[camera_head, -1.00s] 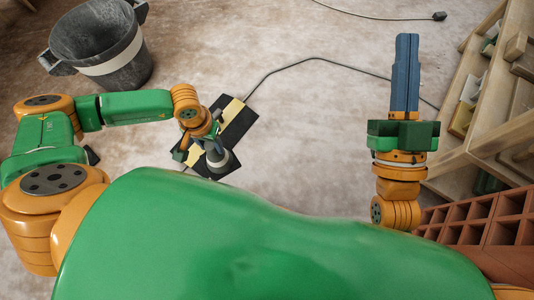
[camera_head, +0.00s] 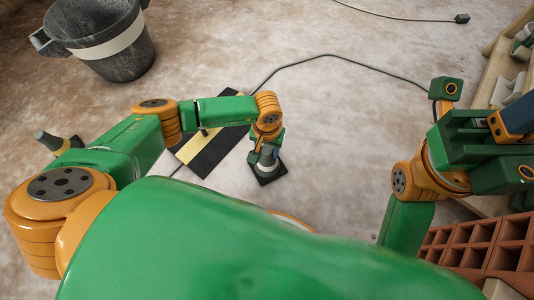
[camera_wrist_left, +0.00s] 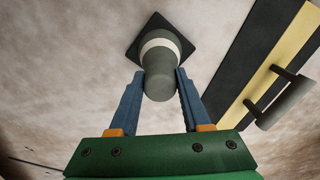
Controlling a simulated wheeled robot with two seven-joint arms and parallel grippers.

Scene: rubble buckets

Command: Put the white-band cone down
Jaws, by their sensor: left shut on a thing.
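The white-band cone (camera_head: 265,161) is grey-green with a white band and a square black base. My left gripper (camera_head: 268,144) is shut on its narrow top. In the left wrist view the cone (camera_wrist_left: 160,82) sits between the two blue fingers (camera_wrist_left: 160,88), its base pointing away from the gripper. I cannot tell whether the base touches the floor. My right gripper (camera_head: 518,116) is at the right edge of the head view, with its fingertips out of frame.
A black-and-yellow board (camera_head: 215,151) lies just left of the cone. Another cone (camera_head: 48,140) is at far left, partly hidden by my arm. A dark bucket (camera_head: 120,60) stands at upper left. A cable (camera_head: 340,62) crosses the floor. Terracotta compartments (camera_head: 460,255) and shelving (camera_head: 510,70) are at right.

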